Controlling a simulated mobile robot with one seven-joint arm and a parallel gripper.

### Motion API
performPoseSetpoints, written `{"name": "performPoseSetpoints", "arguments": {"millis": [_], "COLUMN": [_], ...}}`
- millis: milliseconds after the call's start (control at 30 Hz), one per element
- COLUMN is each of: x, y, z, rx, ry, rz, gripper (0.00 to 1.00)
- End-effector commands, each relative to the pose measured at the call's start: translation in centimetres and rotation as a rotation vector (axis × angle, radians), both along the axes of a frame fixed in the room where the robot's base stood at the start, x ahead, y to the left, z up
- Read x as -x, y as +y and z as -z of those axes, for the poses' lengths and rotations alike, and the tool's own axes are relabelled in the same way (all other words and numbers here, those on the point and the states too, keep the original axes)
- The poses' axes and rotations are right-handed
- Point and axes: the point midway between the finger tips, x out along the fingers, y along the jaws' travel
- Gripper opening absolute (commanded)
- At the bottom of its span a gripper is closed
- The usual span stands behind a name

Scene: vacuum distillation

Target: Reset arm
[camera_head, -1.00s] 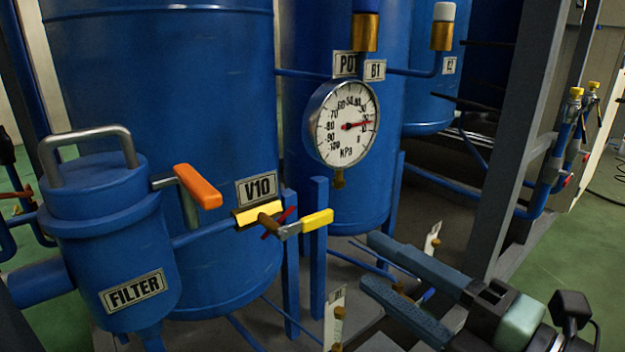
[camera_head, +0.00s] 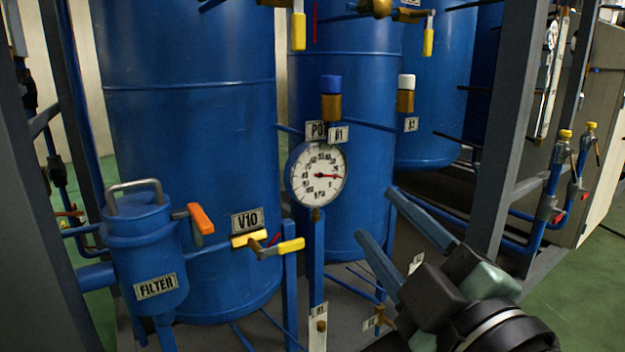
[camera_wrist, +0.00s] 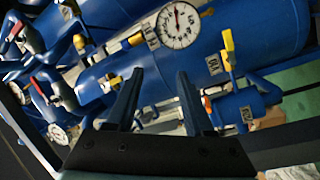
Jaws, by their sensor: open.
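My gripper (camera_head: 378,216) is open and empty at the lower right of the head view, its two long blue-grey fingers pointing up and left. It is apart from the valves and the gauge. In the wrist view my gripper (camera_wrist: 157,95) has its fingers spread with nothing between them. The V10 valve (camera_head: 270,245) has a yellow handle and sits left of my gripper. The round pressure gauge (camera_head: 316,174) hangs above and left of my fingertips; it also shows in the wrist view (camera_wrist: 178,26).
The blue filter (camera_head: 145,250) with an orange handle (camera_head: 200,218) stands at left. Large blue tanks (camera_head: 190,140) fill the back. A grey frame post (camera_head: 512,120) rises right of my gripper. Green floor (camera_head: 575,290) is clear at the lower right.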

Motion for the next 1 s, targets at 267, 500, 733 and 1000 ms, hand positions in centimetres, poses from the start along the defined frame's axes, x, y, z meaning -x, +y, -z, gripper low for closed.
{"name": "performPoseSetpoints", "arguments": {"millis": [267, 500, 733, 1000], "x": [1.2, 6.9, 8.6, 8.5], "y": [3.8, 7.0, 7.4, 7.4], "z": [-15.9, -28.0, -35.8, -44.0], "rx": [-0.500, -0.900, -0.990, -0.990], "ry": [-0.185, -0.425, -0.481, -0.478], "rz": [0.047, -0.123, -0.185, -0.183], "gripper": [0.53, 0.53, 0.53, 0.53]}}
